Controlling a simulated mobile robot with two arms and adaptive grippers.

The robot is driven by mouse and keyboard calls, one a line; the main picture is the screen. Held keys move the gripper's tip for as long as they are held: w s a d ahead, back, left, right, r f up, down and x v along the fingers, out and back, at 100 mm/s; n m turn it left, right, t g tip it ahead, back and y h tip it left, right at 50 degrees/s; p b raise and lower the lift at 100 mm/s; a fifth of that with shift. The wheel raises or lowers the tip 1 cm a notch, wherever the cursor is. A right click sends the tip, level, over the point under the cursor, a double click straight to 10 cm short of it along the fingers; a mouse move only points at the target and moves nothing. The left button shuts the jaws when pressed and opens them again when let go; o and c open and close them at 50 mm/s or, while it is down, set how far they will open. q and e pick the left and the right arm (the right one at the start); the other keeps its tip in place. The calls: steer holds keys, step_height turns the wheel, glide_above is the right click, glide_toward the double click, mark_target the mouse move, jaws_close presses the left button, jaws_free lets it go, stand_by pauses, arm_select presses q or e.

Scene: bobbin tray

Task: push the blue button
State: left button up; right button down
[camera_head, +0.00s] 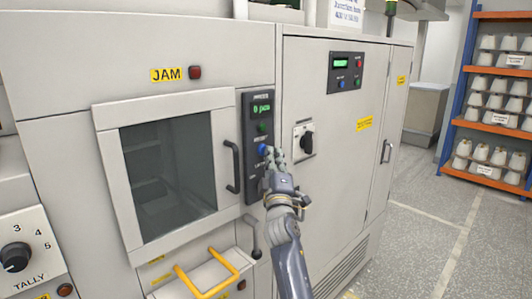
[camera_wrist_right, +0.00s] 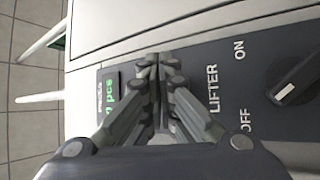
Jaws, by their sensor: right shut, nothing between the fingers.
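The blue button (camera_head: 262,150) is on a narrow dark control panel (camera_head: 256,105), below a green button (camera_head: 263,127) and a lit green display (camera_head: 261,108). My right gripper (camera_head: 272,154) is shut and empty, its fingertips right beside the blue button in the head view. I cannot tell whether they touch it. In the right wrist view the closed fingers (camera_wrist_right: 160,62) lie over the panel (camera_wrist_right: 195,70), and the blue button is hidden there. My left gripper is not in view.
A black rotary knob (camera_head: 307,142) is on the cabinet right of the panel. A door handle (camera_head: 232,166) stands out on the left. Another panel (camera_head: 345,73) sits higher right. Yellow handles (camera_head: 208,284) are below. Shelves of bobbins (camera_head: 485,110) stand far right, beyond open floor.

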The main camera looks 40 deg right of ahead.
stand_by(0.4)
steer(key=shift+s+p, duration=0.45)
steer(key=shift+s, duration=0.45)
steer(key=s, duration=0.1)
steer(key=s+p, duration=0.1)
steer(key=s, duration=0.1)
steer(key=s+p, duration=0.1)
steer(key=s, duration=0.1)
steer(key=shift+d, duration=0.25)
stand_by(0.4)
